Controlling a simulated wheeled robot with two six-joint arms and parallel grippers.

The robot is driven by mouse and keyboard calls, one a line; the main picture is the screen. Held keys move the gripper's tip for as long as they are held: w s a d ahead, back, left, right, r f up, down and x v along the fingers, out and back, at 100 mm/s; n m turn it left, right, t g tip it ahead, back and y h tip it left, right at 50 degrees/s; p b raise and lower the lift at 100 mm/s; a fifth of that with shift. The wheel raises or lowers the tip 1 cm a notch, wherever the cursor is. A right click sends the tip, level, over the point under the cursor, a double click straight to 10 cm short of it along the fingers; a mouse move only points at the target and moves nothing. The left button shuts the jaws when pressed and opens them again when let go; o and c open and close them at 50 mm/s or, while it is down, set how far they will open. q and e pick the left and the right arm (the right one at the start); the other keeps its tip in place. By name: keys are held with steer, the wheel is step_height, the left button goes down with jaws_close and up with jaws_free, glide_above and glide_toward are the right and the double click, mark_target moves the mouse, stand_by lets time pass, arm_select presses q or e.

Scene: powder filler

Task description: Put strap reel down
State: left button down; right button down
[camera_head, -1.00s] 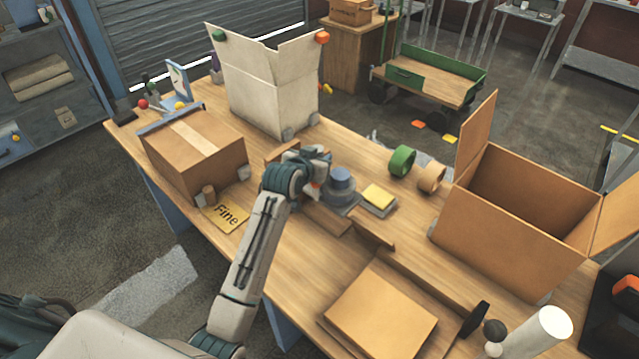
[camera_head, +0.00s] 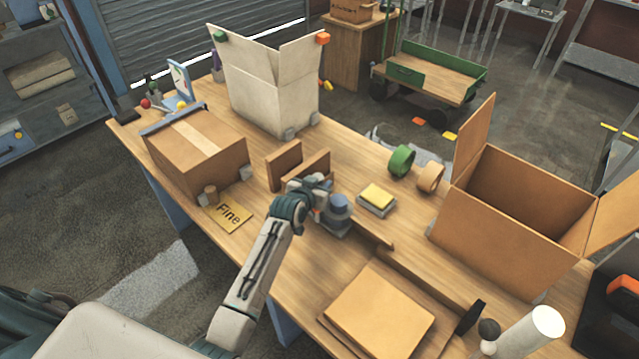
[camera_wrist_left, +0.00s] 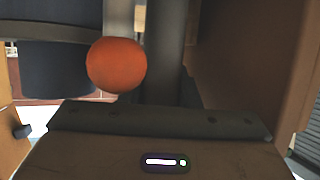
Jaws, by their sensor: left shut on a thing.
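The strap reel, a grey round body with a blue top (camera_head: 340,208), is at the middle of the table in the head view. My left gripper (camera_head: 322,200) is shut on it from its left side; the fingertips are largely hidden. Whether the reel's underside touches the tabletop (camera_head: 290,235) or hangs just above it, I cannot tell. In the left wrist view a dark blue rounded body (camera_wrist_left: 55,70) and an orange ball (camera_wrist_left: 117,65) are close in front of the gripper. My right gripper is not in view.
Upright wooden dividers (camera_head: 284,165) stand just behind the gripper. A low wooden strip (camera_head: 372,235) lies right of the reel. A yellow-topped pad (camera_head: 377,197), a green roll (camera_head: 402,161) and an open carton (camera_head: 505,225) are farther right.

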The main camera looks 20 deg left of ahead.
arm_select(q)
steer(key=shift+f, duration=0.3)
steer(key=c, duration=1.4)
jaws_free()
steer(key=shift+f, duration=0.1)
steer(key=shift+o, duration=0.2)
steer(key=shift+r, duration=0.35)
steer(key=d+b+v, duration=0.1)
steer(key=b+v, duration=0.1)
steer(key=v, duration=1)
steer(key=shift+a, duration=0.45)
steer(key=shift+r, duration=0.15)
